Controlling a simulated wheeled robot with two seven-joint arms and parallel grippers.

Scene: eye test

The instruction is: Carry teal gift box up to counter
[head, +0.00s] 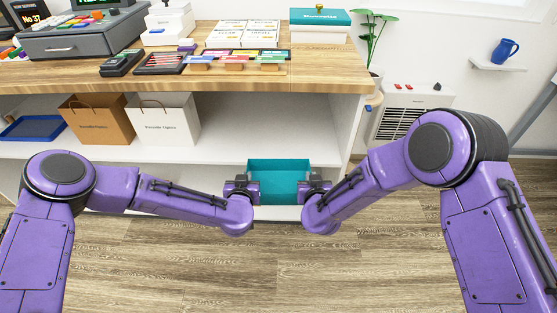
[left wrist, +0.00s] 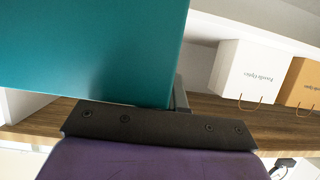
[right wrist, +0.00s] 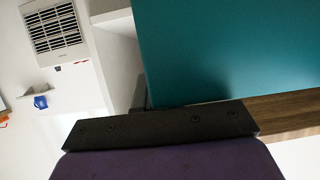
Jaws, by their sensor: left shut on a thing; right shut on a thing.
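The teal gift box (head: 278,182) is held between my two grippers in front of the counter's lower shelf. My left gripper (head: 252,190) is at its left side and my right gripper (head: 304,190) is at its right side, both shut on it. The teal side fills the top left of the left wrist view (left wrist: 90,50) and the top right of the right wrist view (right wrist: 235,50). The fingertips are mostly hidden in both wrist views. The counter (head: 225,84) has a wooden top, well above the box in the head view.
On the counter are a teal-lidded box (head: 320,17), a grey cash drawer (head: 85,38), card trays (head: 160,63) and white boxes (head: 243,33). A brown bag (head: 97,118) and a white bag (head: 163,118) stand on the shelf beside a blue tray (head: 32,128). The counter's front right looks clear.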

